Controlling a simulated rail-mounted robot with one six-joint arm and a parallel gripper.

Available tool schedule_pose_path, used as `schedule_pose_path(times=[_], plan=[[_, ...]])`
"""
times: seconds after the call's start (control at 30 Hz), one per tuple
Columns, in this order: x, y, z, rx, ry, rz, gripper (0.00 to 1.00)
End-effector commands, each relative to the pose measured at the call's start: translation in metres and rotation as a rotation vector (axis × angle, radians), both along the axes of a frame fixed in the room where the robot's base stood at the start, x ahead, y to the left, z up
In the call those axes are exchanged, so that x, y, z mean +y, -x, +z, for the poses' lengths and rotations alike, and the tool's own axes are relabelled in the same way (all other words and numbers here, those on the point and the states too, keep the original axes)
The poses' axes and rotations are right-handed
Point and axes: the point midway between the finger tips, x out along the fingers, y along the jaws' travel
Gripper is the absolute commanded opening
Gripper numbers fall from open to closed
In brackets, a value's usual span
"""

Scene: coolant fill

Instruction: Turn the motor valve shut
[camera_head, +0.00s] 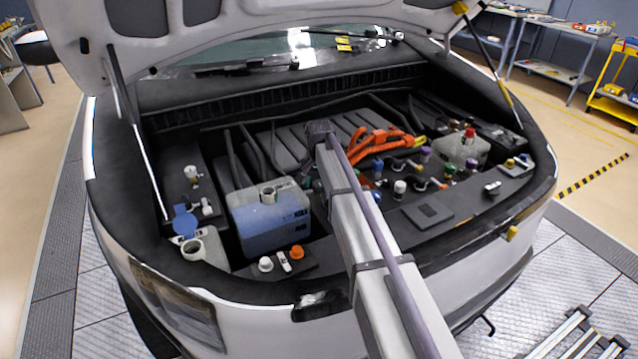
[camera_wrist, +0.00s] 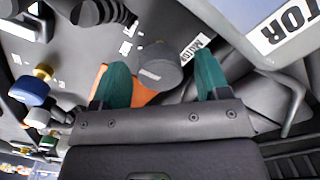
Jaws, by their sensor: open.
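In the wrist view my gripper (camera_wrist: 164,76) is open, with one teal finger on each side. A dark grey round hub (camera_wrist: 160,68) lies between the fingers, with visible room on its right side. An orange part (camera_wrist: 143,96) shows beside the hub and behind the left finger; it looks like the valve's handle. Whether a finger touches it, I cannot tell. A white label reading MOTOR (camera_wrist: 194,48) lies just beyond, near the right finger.
A grey tank with a large label ending in TOR (camera_wrist: 282,25) fills the wrist view's upper right. A blue knob (camera_wrist: 30,91) and other fittings stand at left. In the head view, a blue-filled tank (camera_head: 270,222) and orange cables (camera_head: 378,142) flank my arm under the raised hood (camera_head: 250,40).

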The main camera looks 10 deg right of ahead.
Motion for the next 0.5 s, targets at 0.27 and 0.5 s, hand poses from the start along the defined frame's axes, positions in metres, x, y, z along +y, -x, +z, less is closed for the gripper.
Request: schedule_pose_path(times=[0.27, 0.5], plan=[[0.000, 0.000, 0.018, 0.000, 0.000, 0.000, 0.69], [0.000, 0.000, 0.077, 0.000, 0.000, 0.000, 0.69]])
